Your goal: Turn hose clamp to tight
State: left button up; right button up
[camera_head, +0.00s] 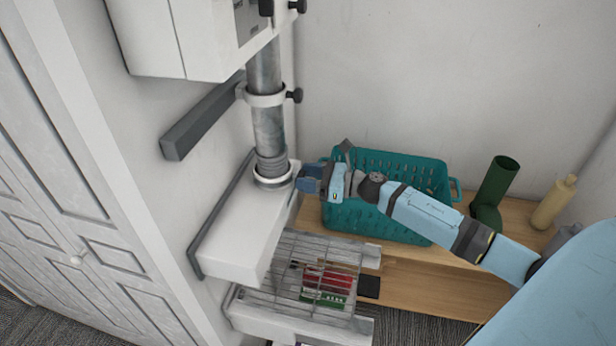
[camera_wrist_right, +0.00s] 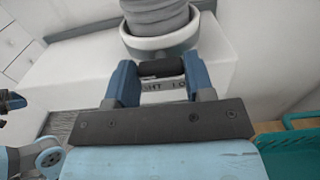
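A grey ribbed hose end (camera_head: 271,162) sits in a white collar on a white box. The hose clamp (camera_head: 273,177) rings its base, and shows in the wrist view as a grey band (camera_wrist_right: 160,46). My right gripper (camera_head: 309,180) is at the clamp's right side. In the wrist view its blue fingers (camera_wrist_right: 160,75) stand on both sides of the clamp's dark knob (camera_wrist_right: 160,68), which fills the gap between them. A label below the knob shows "GHT LO", its ends hidden by the fingers. Light blue and dark parts at the wrist view's left edge seem to be my left arm.
An upper clamp (camera_head: 265,97) with a black knob rings the pipe (camera_head: 268,130). A teal basket (camera_head: 385,162) stands right behind my right arm on a wooden bench (camera_head: 455,287). A wire rack (camera_head: 300,262) lies below.

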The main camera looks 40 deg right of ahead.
jog(key=c, duration=0.3)
